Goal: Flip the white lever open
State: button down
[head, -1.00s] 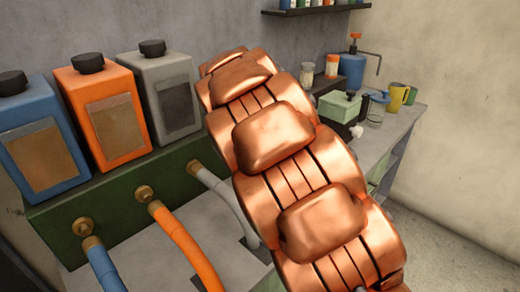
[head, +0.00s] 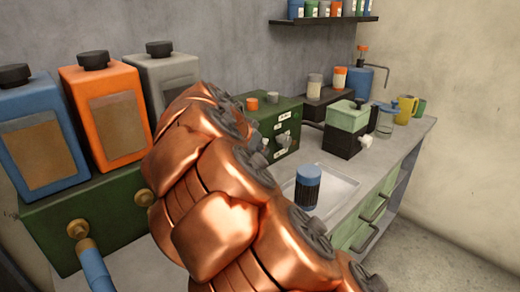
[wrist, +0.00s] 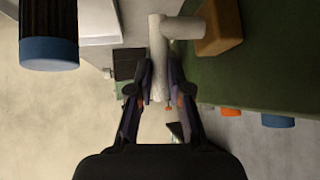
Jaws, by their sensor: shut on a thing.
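In the wrist view, the white lever (wrist: 157,38) is a pale T-shaped piece. Its crossbar runs right to a brown block (wrist: 220,27) on a green surface (wrist: 270,60). My gripper (wrist: 159,78) is shut on the lever's long arm, with one finger on each side. The head view does not clearly show the lever or my fingertips, as my copper-coloured arm covers that area.
A blue-capped jar (head: 308,187) stands on a pale tray right of my arm; it also shows in the wrist view (wrist: 48,45). Behind are a green box (head: 283,125) with white labels and a green-and-black dispenser (head: 347,130). Blue (head: 40,145) and orange (head: 105,115) canisters stand left.

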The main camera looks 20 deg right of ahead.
jog(key=shift+a, duration=0.1)
jog(key=c, duration=1.1)
grip_release()
jog(key=v, duration=1.2)
jog(key=shift+c, duration=0.3)
